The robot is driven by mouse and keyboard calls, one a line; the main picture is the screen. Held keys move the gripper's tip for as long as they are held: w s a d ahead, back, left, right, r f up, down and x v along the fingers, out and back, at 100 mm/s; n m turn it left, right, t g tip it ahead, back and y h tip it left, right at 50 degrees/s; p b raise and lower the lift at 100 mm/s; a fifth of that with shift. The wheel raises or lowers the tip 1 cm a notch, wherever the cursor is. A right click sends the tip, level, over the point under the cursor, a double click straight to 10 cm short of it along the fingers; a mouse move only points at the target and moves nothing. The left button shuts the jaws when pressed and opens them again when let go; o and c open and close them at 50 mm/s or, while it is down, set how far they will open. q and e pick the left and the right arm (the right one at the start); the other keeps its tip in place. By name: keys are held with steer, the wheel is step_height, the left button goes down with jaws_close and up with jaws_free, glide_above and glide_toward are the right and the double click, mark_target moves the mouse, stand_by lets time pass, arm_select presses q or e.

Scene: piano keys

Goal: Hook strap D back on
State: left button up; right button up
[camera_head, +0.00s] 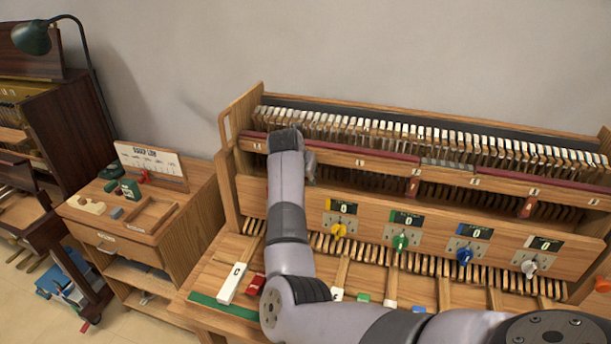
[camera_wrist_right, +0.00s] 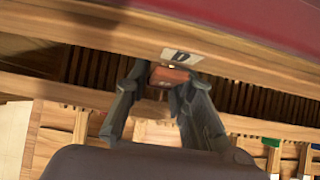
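In the right wrist view a small orange-red strap tab (camera_wrist_right: 169,77) sits just below a label marked D (camera_wrist_right: 182,57) on the wooden rail. My right gripper (camera_wrist_right: 160,85) has one finger on each side of the tab, and both fingertips appear to touch it. In the head view my right gripper (camera_head: 308,168) is at the front rail (camera_head: 345,158) of the piano action, near its left end. The strap itself is hidden there behind my arm. My left gripper is not in view.
Two other red straps hang from the rail to the right, one near the middle (camera_head: 412,187) and one farther right (camera_head: 527,207). Coloured knobs, such as the yellow one (camera_head: 339,231), stick out from the panel below. A wooden cabinet (camera_head: 190,215) stands at the left.

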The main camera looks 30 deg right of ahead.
steer(key=o, duration=0.3)
